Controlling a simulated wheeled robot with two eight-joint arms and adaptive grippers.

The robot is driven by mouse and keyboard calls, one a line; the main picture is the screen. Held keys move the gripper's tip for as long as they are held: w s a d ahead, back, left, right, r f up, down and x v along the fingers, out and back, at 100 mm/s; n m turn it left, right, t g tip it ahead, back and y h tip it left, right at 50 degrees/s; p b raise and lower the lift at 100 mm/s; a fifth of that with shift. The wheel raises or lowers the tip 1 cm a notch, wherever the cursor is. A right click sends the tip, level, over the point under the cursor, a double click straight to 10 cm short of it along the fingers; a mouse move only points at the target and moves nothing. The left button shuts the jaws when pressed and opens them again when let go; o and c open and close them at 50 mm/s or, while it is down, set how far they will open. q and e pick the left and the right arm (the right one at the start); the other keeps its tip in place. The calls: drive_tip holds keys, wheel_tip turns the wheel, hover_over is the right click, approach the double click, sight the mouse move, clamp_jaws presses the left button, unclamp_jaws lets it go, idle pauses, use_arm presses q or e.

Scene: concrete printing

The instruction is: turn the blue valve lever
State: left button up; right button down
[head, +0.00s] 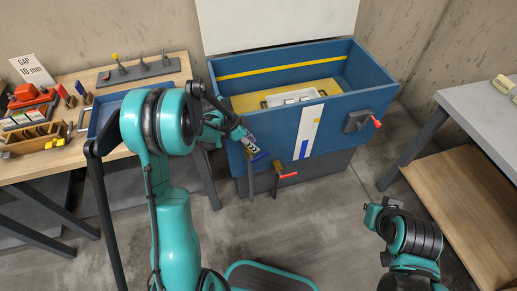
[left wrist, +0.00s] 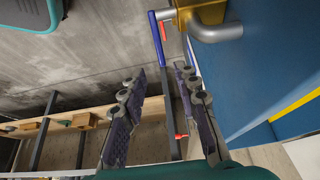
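The blue valve lever (left wrist: 157,42) shows in the left wrist view as a slim blue handle on a silver arm from a brass valve body (left wrist: 207,14). In the head view its blue grip (head: 261,156) shows low on the front of the blue tank. My left gripper (left wrist: 158,76) is open and empty. The lever's free end appears just past the gap between its fingertips, with no clear contact. In the head view the left gripper (head: 246,140) is close to the tank front, partly hidden by its wrist. My right arm is at lower right; its fingers are not visible.
A red lever (head: 288,176) sits right of the blue one on a second valve. Another red handle (head: 377,123) is on the tank's right side. The blue tank (head: 350,105) stands behind. A wooden workbench (head: 100,160) is at left, a grey table (head: 470,115) at right.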

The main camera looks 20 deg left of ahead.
use_arm(q)
drive_tip(key=shift+v, duration=1.55)
drive_tip(key=s+d+r+n+t+y, duration=0.15)
drive_tip(key=s+d+r+n, duration=0.3)
drive_tip(key=s+r, duration=0.55)
drive_tip(key=s+r+n+t+y, duration=0.2)
drive_tip(key=s+n, duration=0.4)
drive_tip(key=s, duration=0.6)
wheel_tip(320, 180, up, 2)
drive_tip(key=shift+d+r+n+y, duration=0.15)
drive_tip(key=shift+d+n+y, duration=0.2)
drive_tip(key=shift+d+y, duration=0.2)
